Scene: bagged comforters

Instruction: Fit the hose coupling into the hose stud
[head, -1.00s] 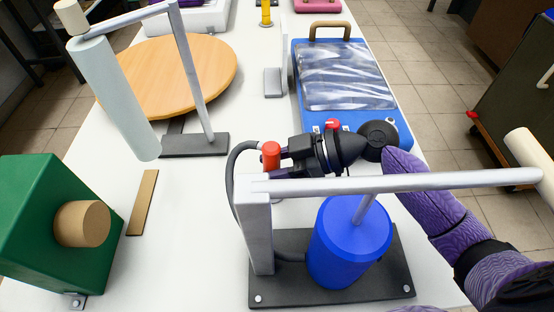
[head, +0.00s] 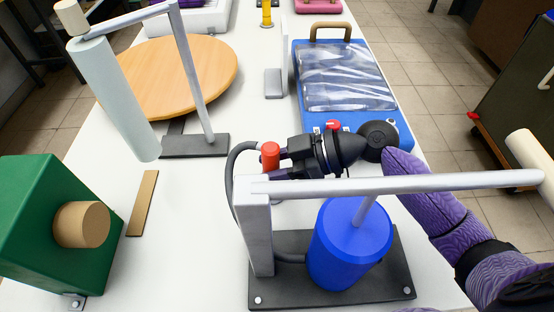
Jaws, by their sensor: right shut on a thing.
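The hose coupling, a red-orange cylinder (head: 270,156), is at the end of a dark grey hose (head: 231,180) that loops up behind a grey post. My right gripper (head: 279,156) comes in from the right and is shut on the coupling, holding it upright behind the post's top. A small pale round part (head: 278,201) shows low behind the post, below the coupling; it may be the hose stud, but the post and lever hide most of it. I cannot tell how far the coupling is above it. My left gripper is not in view.
The pump-like stand has a dark base plate (head: 290,291), a blue cylinder (head: 348,250) and a long grey lever (head: 400,184) passing in front of my right gripper. A green box (head: 50,220) stands left. A blue case (head: 395,100) lies behind.

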